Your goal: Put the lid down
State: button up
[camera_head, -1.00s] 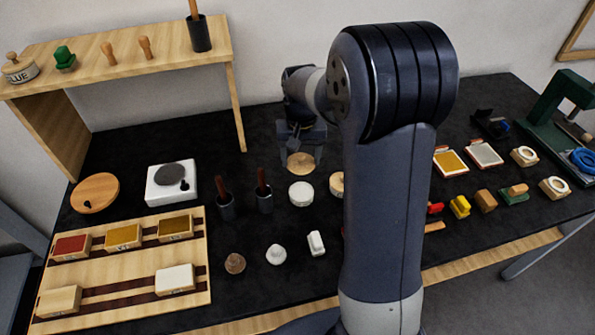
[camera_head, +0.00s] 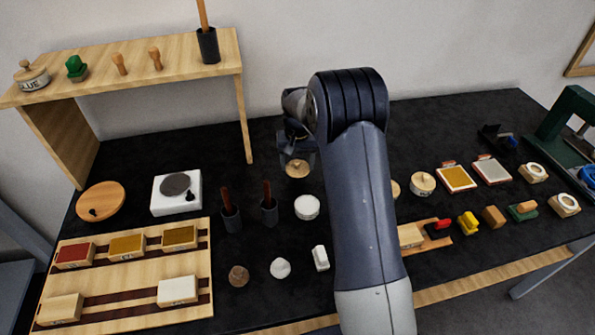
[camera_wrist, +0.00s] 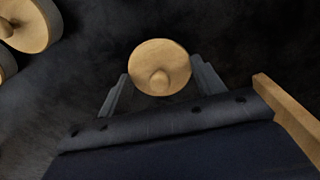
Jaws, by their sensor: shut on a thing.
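The lid is a round, light wooden disc with a small knob. It hangs below my gripper (camera_head: 298,155) in the head view, over the dark table top behind the white round pot (camera_head: 307,207). In the wrist view the lid (camera_wrist: 160,66) sits between the two grey fingertips of my gripper (camera_wrist: 160,85), knob facing the camera. My gripper is shut on the lid. The gap between the lid and the table is hard to judge. My arm hides part of the table to the right.
A wooden shelf (camera_head: 130,62) stands at the back left, its leg near my gripper. Two dark cups with brown handles (camera_head: 231,218) stand left of the white pot. Lidded pots (camera_head: 422,184) and framed pads (camera_head: 456,178) stand on the right.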

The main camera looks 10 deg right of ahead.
aim_at(297, 168)
jog(key=shift+f, duration=2.15)
jog(key=o, duration=1)
jog(key=shift+c, duration=0.2)
jog(key=shift+r+p, duration=0.1)
jog(key=shift+p, duration=0.25)
notch_tip(297, 168, up, 12)
jog(key=shift+r+b, duration=0.1)
jog(key=shift+b, duration=0.7)
notch_tip(297, 168, down, 12)
jog(key=shift+s+f+p, duration=0.1)
jog(key=shift+f+p, duration=0.1)
jog(key=shift+p, duration=0.65)
jog(key=shift+r+b, duration=0.4)
jog(key=shift+r, duration=1.45)
